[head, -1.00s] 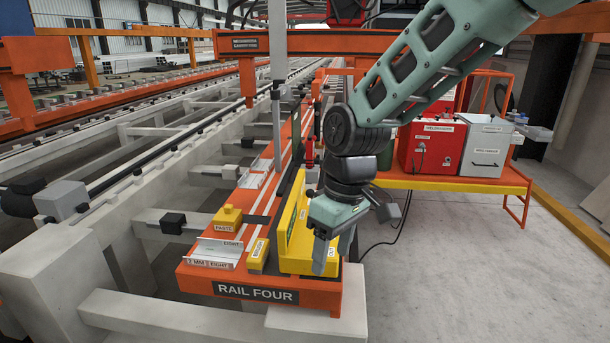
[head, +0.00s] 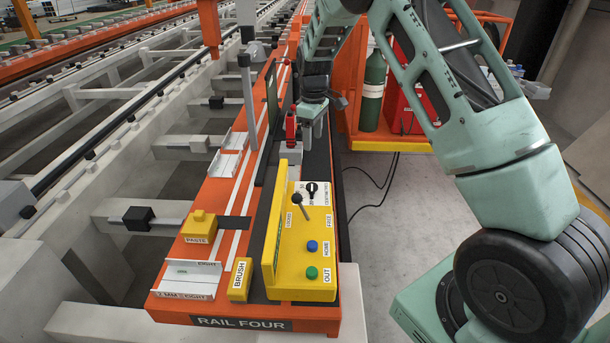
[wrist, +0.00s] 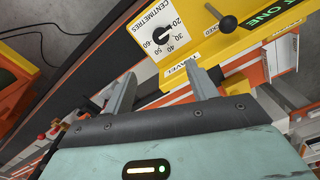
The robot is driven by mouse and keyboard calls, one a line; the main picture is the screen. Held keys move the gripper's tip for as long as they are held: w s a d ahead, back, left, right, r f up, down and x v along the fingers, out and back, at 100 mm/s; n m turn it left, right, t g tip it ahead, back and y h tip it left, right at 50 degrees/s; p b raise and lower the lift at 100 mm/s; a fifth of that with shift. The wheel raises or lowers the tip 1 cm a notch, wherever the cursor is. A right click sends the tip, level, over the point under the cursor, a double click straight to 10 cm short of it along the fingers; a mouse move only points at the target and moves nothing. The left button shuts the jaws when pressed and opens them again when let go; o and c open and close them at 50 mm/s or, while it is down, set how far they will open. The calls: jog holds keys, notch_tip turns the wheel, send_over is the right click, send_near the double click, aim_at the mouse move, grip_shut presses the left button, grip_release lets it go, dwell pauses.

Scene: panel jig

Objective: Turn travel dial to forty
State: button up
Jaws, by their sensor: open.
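The travel dial (wrist: 161,35) is a black knob on a white scale marked 20 to 60 centimetres, on the yellow control box (wrist: 195,45). I cannot tell which number the knob points to. The dial also shows in the head view (head: 312,188), at the box's far end. My gripper (wrist: 160,73) is open and empty. Its two fingers reach toward the TRAVEL label (wrist: 173,69), apart from the knob. In the head view my gripper (head: 308,128) hangs beyond the box.
A lever with a black ball (head: 296,199) stands beside the dial. Blue (head: 312,246) and green (head: 312,272) buttons sit nearer. The orange rail (head: 200,290) carries a yellow PASTE block (head: 199,228) and BRUSH block (head: 239,280).

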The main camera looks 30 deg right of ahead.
aim_at(312, 186)
notch_tip(312, 186, down, 17)
jog(key=p, duration=0.5)
jog(key=shift+s+r, duration=0.1)
jog(key=c, duration=1)
